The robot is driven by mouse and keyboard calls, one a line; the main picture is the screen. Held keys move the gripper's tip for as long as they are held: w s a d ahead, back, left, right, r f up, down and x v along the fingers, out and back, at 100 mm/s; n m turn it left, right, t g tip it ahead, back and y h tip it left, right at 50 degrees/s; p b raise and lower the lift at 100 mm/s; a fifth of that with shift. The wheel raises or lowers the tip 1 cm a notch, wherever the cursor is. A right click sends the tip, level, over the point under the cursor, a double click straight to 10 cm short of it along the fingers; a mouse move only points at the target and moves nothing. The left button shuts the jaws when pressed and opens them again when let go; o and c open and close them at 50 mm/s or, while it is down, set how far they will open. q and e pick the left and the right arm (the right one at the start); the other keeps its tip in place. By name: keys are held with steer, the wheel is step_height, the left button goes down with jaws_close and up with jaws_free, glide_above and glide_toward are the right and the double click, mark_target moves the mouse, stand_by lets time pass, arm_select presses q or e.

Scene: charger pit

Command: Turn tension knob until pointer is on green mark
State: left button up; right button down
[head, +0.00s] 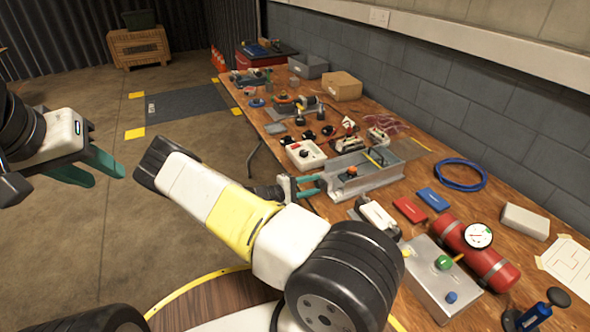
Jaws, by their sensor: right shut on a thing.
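My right gripper (318,185) reaches the near left end of a grey metal channel fixture (372,184) on the workbench. Its teal fingers are shut on what appears to be the tension knob, which they largely hide. The pointer and green mark are too small to make out. My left gripper (108,182) is open and empty, in the air over the floor at the left, well away from the bench.
Around the fixture on the workbench are a white switch box (305,154), red box (410,209), blue box (433,199), and blue cable coil (460,174).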

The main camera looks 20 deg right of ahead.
steer(key=m+t, duration=0.1)
steer(key=m, duration=0.5)
steer(key=shift+s+f+m, duration=0.1)
steer(key=shift+f+m, duration=0.05)
steer(key=shift+m, duration=0.15)
steer(key=m+t+h, duration=0.1)
steer(key=m, duration=0.5)
steer(key=shift+f, duration=0.1)
steer(key=m+h, duration=0.1)
steer(key=m, duration=0.6)
steer(key=shift+f, duration=0.15)
steer(key=m+g, duration=0.1)
steer(key=m, duration=0.6)
steer(key=shift+f+h, duration=0.1)
steer(key=shift+h, duration=0.3)
steer(key=shift+m, duration=0.3)
steer(key=c, duration=1.2)
jaws_free()
steer(key=shift+a, duration=0.1)
